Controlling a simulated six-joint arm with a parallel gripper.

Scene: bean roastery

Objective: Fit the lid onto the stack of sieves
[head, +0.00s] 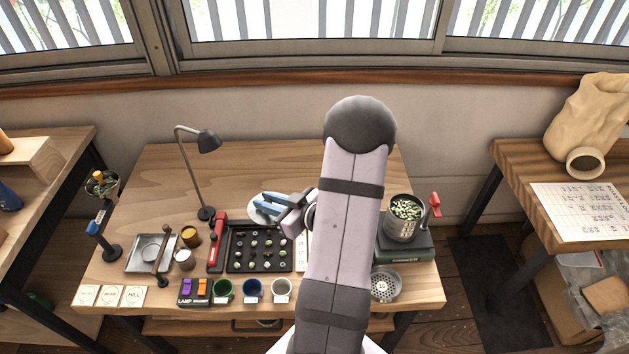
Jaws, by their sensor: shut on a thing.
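My gripper (272,206) is over the middle of the table, to the left of my arm, with its blue fingers over a pale round disc (256,214). It is shut on this disc, which looks like the lid. The fingers cover much of it, and its height above the table is hard to tell. The stack of sieves (401,230) appears to be the metal cylinder at the right, upright, open at the top, with greenish beans inside. My gripper and the lid are well to its left, apart from it. My arm stands between them and hides the table there.
The stack is on a dark base (412,250), with a red-handled part (435,204) beside it. A loose sieve disc (384,284) lies in front. A black bean tray (235,263), a red tool (216,243) and a lamp (207,142) are left. The table's back is clear.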

